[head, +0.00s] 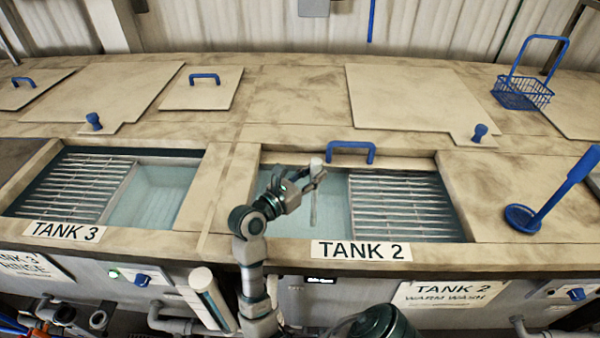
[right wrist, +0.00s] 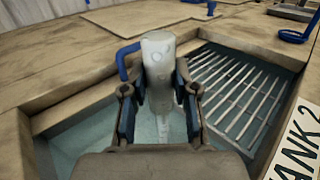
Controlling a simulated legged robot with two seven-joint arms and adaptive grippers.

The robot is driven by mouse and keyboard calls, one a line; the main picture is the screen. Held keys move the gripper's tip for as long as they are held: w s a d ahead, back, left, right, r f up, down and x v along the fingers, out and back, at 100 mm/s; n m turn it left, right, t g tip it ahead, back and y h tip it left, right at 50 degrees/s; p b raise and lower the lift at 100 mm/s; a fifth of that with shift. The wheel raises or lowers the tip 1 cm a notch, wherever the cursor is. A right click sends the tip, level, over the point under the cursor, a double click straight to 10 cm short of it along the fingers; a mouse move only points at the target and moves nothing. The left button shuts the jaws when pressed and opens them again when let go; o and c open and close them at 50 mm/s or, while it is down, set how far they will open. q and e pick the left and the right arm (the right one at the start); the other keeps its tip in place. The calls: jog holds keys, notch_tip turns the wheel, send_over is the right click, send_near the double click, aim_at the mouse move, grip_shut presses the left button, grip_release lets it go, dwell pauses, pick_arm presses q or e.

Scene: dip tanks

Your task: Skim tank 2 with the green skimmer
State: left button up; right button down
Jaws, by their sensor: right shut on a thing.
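My right gripper (head: 300,188) is over the open water of tank 2 (head: 395,250), left of its slatted rack. It is shut on a pale grey-white cylindrical handle (head: 316,163). A thin pale rod hangs down from the handle toward the water; I cannot tell if its tip is under the surface. In the right wrist view the fingers (right wrist: 158,105) clasp the handle (right wrist: 158,45) from both sides. A blue skimmer (head: 521,217) with a round head lies on the deck right of tank 2. I see no green skimmer. My left gripper is not in view.
Tank 3 (head: 165,195) is open at left. A blue loop handle (head: 350,146) stands at tank 2's back edge. A slatted rack (head: 400,205) fills its right part. Lids with blue handles lie behind, and a blue wire basket (head: 522,93) stands at back right.

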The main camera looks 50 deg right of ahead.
jog(key=w+a+r+b, duration=0.1)
jog(key=w+a+b, duration=0.3)
jog(key=a, duration=0.9)
jog(key=shift+r, duration=0.35)
dwell(1.1)
notch_tip(320, 180, up, 15)
jog(key=p, duration=0.8)
jog(key=shift+f+p, duration=0.2)
jog(key=shift+p, duration=0.15)
jog(key=shift+d, duration=0.1)
